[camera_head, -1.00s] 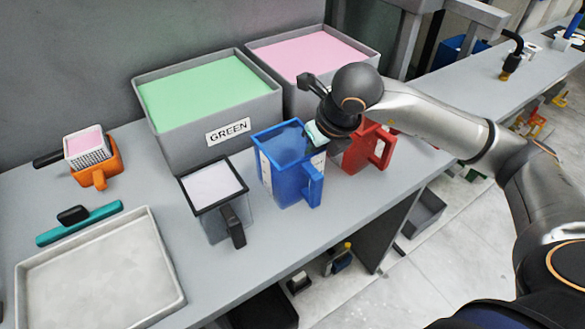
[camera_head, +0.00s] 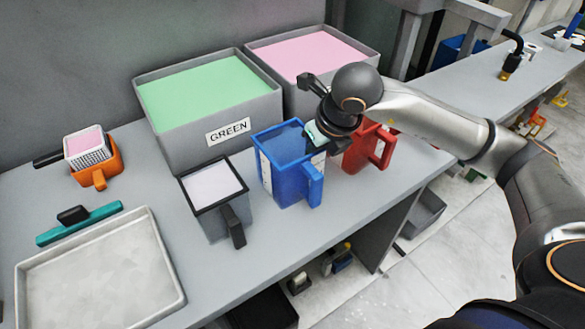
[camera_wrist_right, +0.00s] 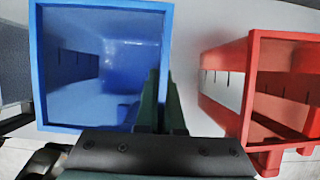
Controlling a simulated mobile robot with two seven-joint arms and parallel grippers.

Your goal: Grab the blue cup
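The blue cup (camera_head: 284,182) stands upright on the grey bench in the head view, with its handle facing the bench's front edge. My right gripper (camera_head: 314,136) is at the cup's right rim, pointing down. In the right wrist view the blue cup (camera_wrist_right: 100,12) shows from above, open and hollow. There the two dark fingers of my right gripper (camera_wrist_right: 161,100) are close together at the cup's right wall, one inside and one outside, and look closed on it. The lower fingertips are partly hidden. My left gripper is out of view.
Behind are grey bins of green (camera_head: 162,135) and pink foam (camera_head: 368,53). An orange cup (camera_head: 108,170), teal tool (camera_head: 85,223) and shallow tray (camera_head: 170,290) lie further left.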

